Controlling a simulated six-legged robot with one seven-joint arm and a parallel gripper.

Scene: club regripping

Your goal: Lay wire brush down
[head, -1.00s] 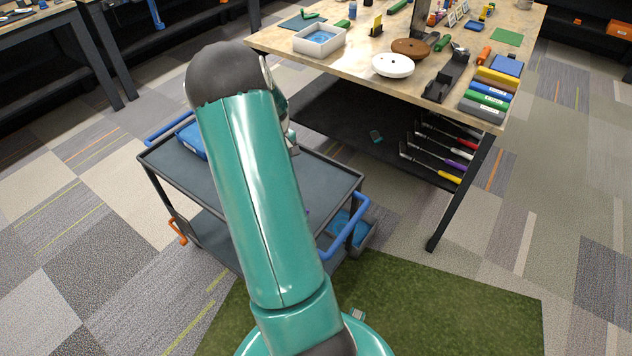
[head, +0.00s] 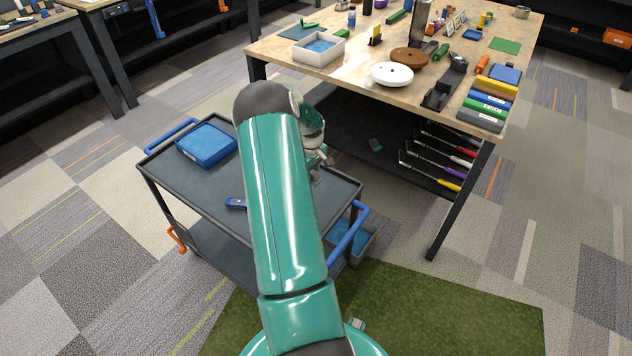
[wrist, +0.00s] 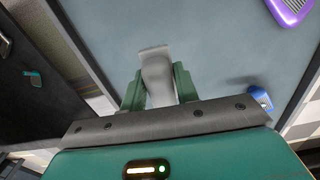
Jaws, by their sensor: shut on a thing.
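My gripper (wrist: 158,92) is shut on a pale grey, flat-ended piece (wrist: 156,66), which I take to be part of the wire brush. No bristles can be made out, and the rest of it is hidden. In the head view my gripper (head: 318,168) is small and partly behind my arm, above the right part of the cart's grey top (head: 205,180). In the wrist view the cart top (wrist: 225,45) lies below the held piece. I cannot tell whether they touch.
A blue tray (head: 206,143) and a blue-handled tool (head: 236,203) lie on the cart.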

